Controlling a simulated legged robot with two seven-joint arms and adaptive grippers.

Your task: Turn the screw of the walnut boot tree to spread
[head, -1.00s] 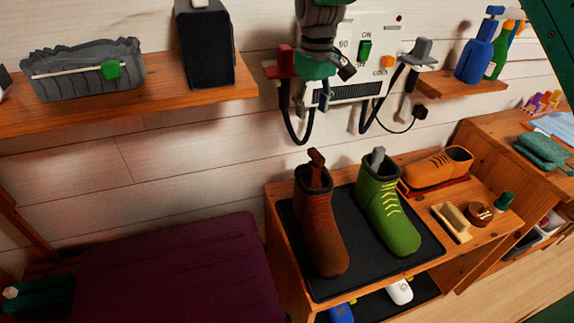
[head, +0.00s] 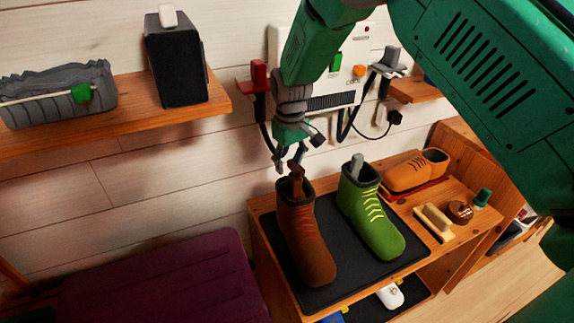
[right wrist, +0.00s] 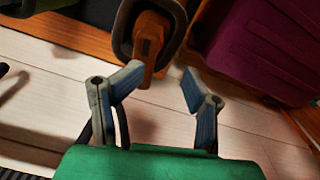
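The brown boot (head: 307,240) with red laces stands on a black mat (head: 330,292) on a wooden bench. The walnut boot tree (head: 296,181) sticks up out of its opening; its lower part is hidden inside the boot. In the right wrist view the boot tree's brown end (right wrist: 150,45) shows at the top, just beyond the fingertips. My right gripper (head: 290,160) is directly above the boot tree, pointing down. In the right wrist view its two fingers (right wrist: 162,80) are apart with nothing held between them. My left gripper is not in view.
A green boot (head: 369,215) with a grey boot tree (head: 357,163) stands close to the right. Orange shoes (head: 412,172), a brush (head: 434,222) and a tin (head: 460,211) lie farther right. A wall panel (head: 350,75) with cables is behind my arm. A purple cushion (head: 160,280) is left.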

